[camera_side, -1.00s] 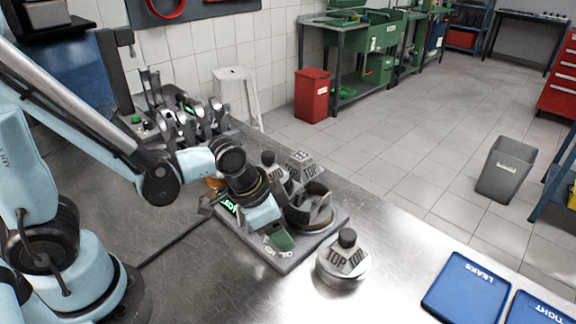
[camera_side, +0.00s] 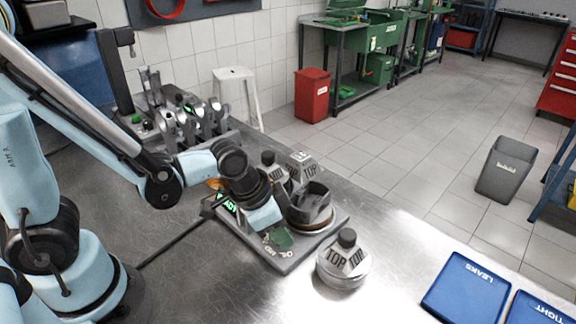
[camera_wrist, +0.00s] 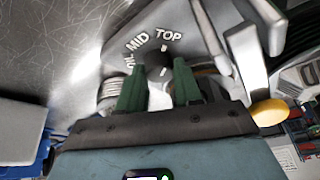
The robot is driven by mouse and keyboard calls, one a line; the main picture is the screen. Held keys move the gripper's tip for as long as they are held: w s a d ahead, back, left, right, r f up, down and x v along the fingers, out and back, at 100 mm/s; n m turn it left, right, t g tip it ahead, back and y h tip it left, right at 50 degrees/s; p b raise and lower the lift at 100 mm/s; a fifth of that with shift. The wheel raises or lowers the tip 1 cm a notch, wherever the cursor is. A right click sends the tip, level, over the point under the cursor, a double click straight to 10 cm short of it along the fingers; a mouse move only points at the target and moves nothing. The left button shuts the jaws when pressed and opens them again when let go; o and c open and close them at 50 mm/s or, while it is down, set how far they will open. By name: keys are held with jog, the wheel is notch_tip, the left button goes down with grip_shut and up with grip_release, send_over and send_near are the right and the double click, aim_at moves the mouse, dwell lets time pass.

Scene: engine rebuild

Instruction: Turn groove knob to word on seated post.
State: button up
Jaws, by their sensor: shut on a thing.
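The groove knob (camera_wrist: 156,65) is a small dark knob with pale marks, on a grey plate with the words OIL, MID and TOP in an arc. My gripper (camera_wrist: 158,82) has two green fingers shut around it, one on each side. A pale mark by the knob's upper edge points about toward TOP. In the side view my gripper (camera_side: 281,238) is low over the front of the fixture plate (camera_side: 283,265), and its fingers hide the knob. A dark open-topped cup-like part (camera_side: 310,203) sits on a round brown-edged base beside it; I cannot tell whether it is the seated post.
A grey part with a black top and TOP labels (camera_side: 345,262) stands on the bench at right. Similar parts (camera_side: 303,166) stand behind my gripper. A green-lit display (camera_side: 228,204) is left. Blue trays marked LEAKS (camera_side: 467,288) and TIGHT (camera_side: 538,310) lie at lower right.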

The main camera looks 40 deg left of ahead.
jog(key=shift+n, duration=0.3)
jog(key=n+y, duration=0.2)
jog(key=n, duration=0.3)
jog(key=shift+d, duration=0.15)
jog(key=n+y, duration=0.2)
jog(key=n, duration=0.3)
jog(key=shift+w, duration=0.1)
dwell(0.4)
jog(key=o, duration=1)
jog(key=shift+d, duration=0.1)
jog(key=shift+v, duration=6.05)
